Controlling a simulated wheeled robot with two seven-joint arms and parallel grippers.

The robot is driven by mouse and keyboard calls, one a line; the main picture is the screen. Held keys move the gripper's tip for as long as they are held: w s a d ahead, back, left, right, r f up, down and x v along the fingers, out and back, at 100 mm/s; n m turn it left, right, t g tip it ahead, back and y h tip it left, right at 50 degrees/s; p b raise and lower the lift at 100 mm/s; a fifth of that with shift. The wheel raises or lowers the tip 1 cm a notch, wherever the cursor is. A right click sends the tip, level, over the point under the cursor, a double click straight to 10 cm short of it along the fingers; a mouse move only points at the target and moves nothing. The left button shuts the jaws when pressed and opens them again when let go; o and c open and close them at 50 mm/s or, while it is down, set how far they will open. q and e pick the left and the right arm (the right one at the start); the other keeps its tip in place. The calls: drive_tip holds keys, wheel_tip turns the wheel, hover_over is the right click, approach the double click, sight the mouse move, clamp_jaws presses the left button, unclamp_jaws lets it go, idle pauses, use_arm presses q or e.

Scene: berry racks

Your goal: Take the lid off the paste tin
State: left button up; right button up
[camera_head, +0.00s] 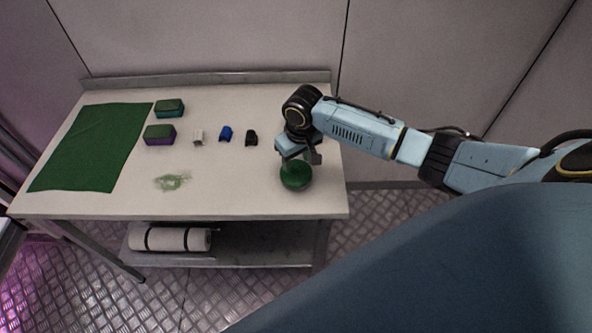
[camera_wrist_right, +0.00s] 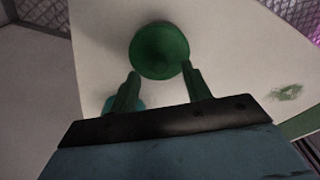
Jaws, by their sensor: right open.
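A round dark green object (camera_head: 296,176), a bowl or a tin by its shape, stands near the right end of the table. In the right wrist view it is a green disc (camera_wrist_right: 158,48) with a darker inner part; I cannot tell whether it has a lid. My right gripper (camera_head: 303,160) is just behind it. In the wrist view the right gripper's fingers (camera_wrist_right: 160,76) are spread apart with nothing between them, at the disc's lower side. A teal round thing (camera_wrist_right: 109,104) is mostly hidden behind one finger. My left gripper is out of view.
On the white table (camera_head: 225,195) lie a green mat (camera_head: 92,148), a teal box (camera_head: 170,108), a purple box (camera_head: 160,136) with green top, and white (camera_head: 198,137), blue (camera_head: 225,133) and black (camera_head: 251,138) small items. A green smear (camera_head: 172,181) marks the front. A white roll (camera_head: 170,239) lies below.

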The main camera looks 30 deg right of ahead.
wheel_tip(320, 180, down, 2)
drive_tip(key=shift+w, duration=0.1)
clamp_jaws()
idle(0.4)
